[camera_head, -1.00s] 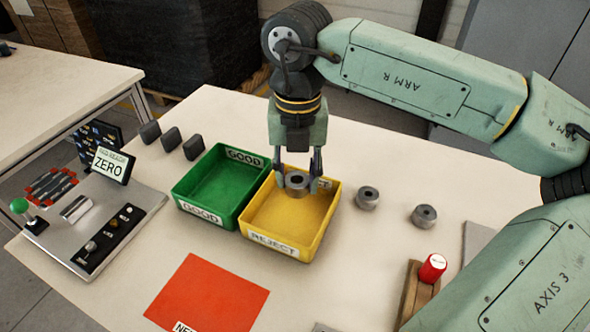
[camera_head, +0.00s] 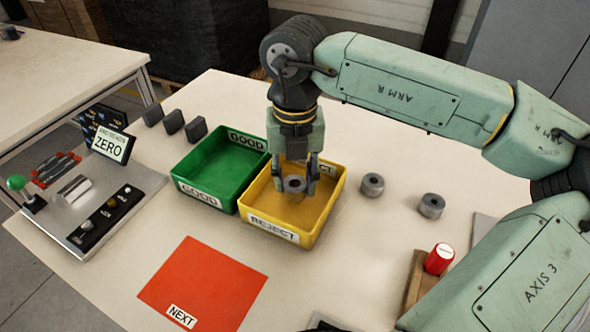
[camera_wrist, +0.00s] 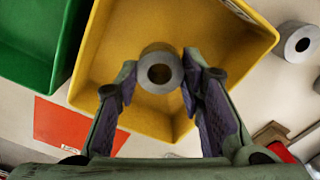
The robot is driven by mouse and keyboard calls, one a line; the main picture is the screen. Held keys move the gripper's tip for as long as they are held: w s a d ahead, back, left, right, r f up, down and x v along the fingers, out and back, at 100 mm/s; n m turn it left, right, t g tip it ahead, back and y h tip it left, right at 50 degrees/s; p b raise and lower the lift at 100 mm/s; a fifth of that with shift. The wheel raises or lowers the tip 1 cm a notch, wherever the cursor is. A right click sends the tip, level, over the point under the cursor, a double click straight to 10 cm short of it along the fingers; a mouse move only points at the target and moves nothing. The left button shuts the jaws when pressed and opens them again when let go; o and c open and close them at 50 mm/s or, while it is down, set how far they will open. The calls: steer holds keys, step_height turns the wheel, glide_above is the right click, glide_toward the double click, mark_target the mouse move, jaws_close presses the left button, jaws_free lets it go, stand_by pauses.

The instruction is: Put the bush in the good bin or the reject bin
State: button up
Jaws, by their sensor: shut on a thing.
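The bush (camera_head: 294,185) is a short grey metal ring with a hole through it. My gripper (camera_head: 296,180) is shut on it, inside the walls of the yellow reject bin (camera_head: 262,222). In the wrist view the bush (camera_wrist: 160,68) sits between my two fingertips, over the floor of the yellow bin (camera_wrist: 222,50). I cannot tell whether it touches that floor. The green good bin (camera_head: 205,195) stands directly left of the yellow bin and looks empty.
Two more grey bushes (camera_head: 372,185) (camera_head: 431,206) stand right of the yellow bin. An orange-red NEXT mat (camera_head: 205,280) lies in front. A gauge with a ZERO display (camera_head: 110,144) is at left. Dark blocks (camera_head: 174,121) stand behind the bins.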

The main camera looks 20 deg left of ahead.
steer(key=shift+f, duration=0.8)
steer(key=shift+f+b, duration=0.5)
steer(key=shift+b, duration=0.3)
steer(key=o, duration=1.3)
step_height(320, 180, up, 12)
